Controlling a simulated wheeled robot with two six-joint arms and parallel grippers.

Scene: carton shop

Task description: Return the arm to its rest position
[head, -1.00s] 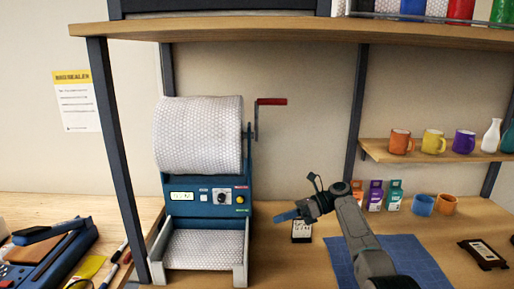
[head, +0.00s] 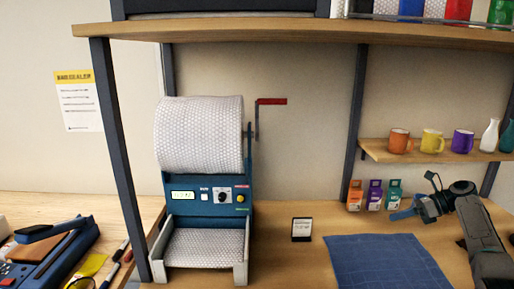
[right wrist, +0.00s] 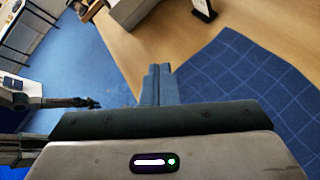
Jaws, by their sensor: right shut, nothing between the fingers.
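My right arm comes in from the lower right in the head view. My left gripper does not show in the head view.
The bubble-wrap machine (head: 208,196) stands left of centre, its red crank (head: 271,101) sticking out right. A shelf (head: 420,154) holds mugs.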

